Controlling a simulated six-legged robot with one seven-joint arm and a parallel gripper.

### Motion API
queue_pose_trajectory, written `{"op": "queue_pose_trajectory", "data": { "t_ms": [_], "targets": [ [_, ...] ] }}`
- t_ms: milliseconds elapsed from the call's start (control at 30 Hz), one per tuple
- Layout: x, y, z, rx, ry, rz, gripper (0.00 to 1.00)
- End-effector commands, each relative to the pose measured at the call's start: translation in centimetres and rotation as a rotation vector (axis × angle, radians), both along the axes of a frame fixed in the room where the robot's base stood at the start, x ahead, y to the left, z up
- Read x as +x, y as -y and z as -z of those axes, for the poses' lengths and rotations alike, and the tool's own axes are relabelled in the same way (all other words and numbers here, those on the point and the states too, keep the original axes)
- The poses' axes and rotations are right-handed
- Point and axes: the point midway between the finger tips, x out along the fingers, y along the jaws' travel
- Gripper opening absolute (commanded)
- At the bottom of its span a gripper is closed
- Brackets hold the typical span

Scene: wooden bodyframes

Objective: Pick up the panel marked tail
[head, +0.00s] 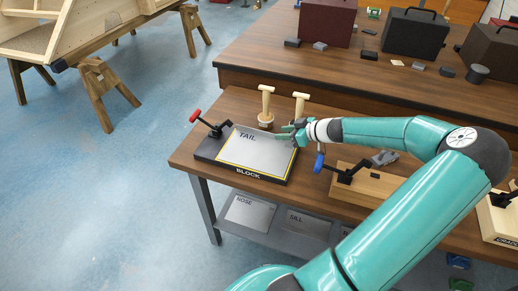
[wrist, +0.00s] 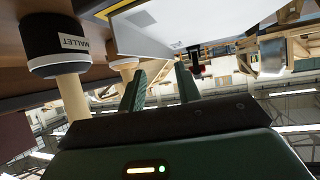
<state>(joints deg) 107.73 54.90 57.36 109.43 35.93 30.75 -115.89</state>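The panel marked TAIL (head: 254,150) is a flat silvery sheet. It lies on a dark block labelled BLOCK (head: 243,172), with a yellow line along its edge, on the wooden bench. A red-handled clamp (head: 209,123) stands at the block's left corner. My gripper (head: 288,133) is by the panel's right far corner. In the wrist view its two green fingers (wrist: 160,75) stand apart, with nothing visible between them. The pale panel (wrist: 160,28) shows just beyond the fingertips there. I cannot tell whether a finger touches it.
Two wooden-handled tools (head: 266,104) stand behind the panel; one close in the wrist view is labelled MALLET (wrist: 57,48). A blue-handled clamp (head: 343,172) on a wooden block is to the right. Panels marked NOSE (head: 250,213) and SILL (head: 308,223) lie on the lower shelf.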

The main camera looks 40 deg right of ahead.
Motion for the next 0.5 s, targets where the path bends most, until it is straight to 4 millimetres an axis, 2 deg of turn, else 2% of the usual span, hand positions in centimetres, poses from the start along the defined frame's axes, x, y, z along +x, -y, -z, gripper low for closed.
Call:
{"op": "queue_pose_trajectory", "data": {
  "t_ms": [167,400,500],
  "targets": [
    [1.2,-0.3,0.6,0.002,-0.001,0.0,0.33],
    [4.4,-0.9,2.2,0.002,0.0,0.0,0.33],
    [5.0,-1.0,2.6,0.0,-0.001,0.001,0.33]
  ]
}}
